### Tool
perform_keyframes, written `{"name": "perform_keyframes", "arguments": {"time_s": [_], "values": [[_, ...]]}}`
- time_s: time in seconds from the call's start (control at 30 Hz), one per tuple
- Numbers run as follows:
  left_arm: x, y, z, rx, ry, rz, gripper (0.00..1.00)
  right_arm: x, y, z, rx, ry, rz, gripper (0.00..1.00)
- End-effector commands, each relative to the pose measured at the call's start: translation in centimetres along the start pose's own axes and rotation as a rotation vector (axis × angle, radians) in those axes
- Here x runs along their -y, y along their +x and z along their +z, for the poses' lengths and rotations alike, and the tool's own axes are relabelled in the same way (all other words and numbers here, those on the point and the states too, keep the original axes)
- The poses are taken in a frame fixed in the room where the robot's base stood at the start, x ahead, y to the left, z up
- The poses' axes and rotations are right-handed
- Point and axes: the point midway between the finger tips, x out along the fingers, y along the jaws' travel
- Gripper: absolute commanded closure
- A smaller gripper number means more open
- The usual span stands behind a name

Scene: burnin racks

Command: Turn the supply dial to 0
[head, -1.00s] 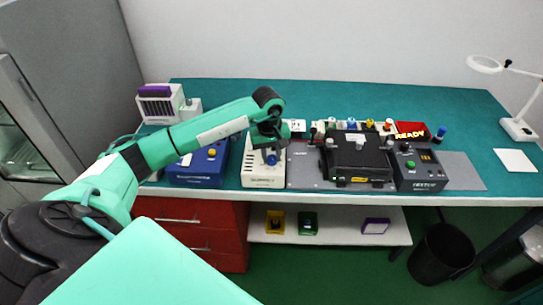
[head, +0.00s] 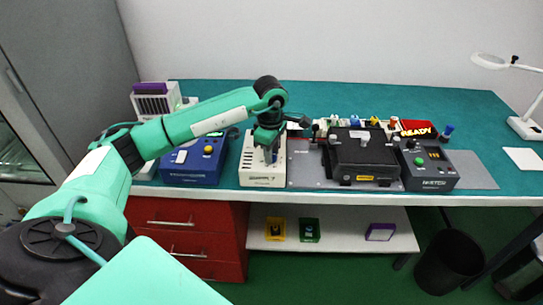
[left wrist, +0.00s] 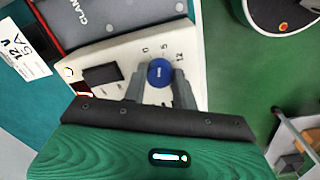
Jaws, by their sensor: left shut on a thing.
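The supply is a white box (head: 262,180) on the bench, left of the dark clamshell box. Its round blue dial (left wrist: 160,73) shows in the left wrist view, with printed marks 0, 5 and 12 beside it. I cannot tell which mark the dial points at. My left gripper (head: 269,156) reaches down over the supply. In the left wrist view its fingers (left wrist: 159,88) are shut on the dial, one on each side. In the head view the fingers mostly hide the dial. My right gripper is not in view.
A black rocker switch (left wrist: 101,75) sits beside the dial. The blue box (head: 194,162) stands left of the supply. The clamshell box (head: 361,155) and a dark tester (head: 428,168) with a green button stand to the right.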

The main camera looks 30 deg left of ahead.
Motion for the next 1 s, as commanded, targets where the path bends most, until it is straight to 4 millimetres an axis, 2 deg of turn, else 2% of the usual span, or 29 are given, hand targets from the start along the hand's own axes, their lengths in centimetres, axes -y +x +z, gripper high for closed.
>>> {"name": "perform_keyframes", "arguments": {"time_s": [0.5, 0.7, 1.0], "values": [[-0.1, 0.0, 0.0, -0.021, -0.448, 0.004, 0.95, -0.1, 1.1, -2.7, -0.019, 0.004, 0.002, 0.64], [-0.1, 0.0, 0.0, -0.027, -0.56, 0.003, 0.95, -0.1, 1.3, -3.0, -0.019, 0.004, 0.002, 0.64], [-0.1, -0.1, 0.0, -0.03, -0.638, 0.003, 0.95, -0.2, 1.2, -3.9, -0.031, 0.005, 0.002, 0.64]]}}
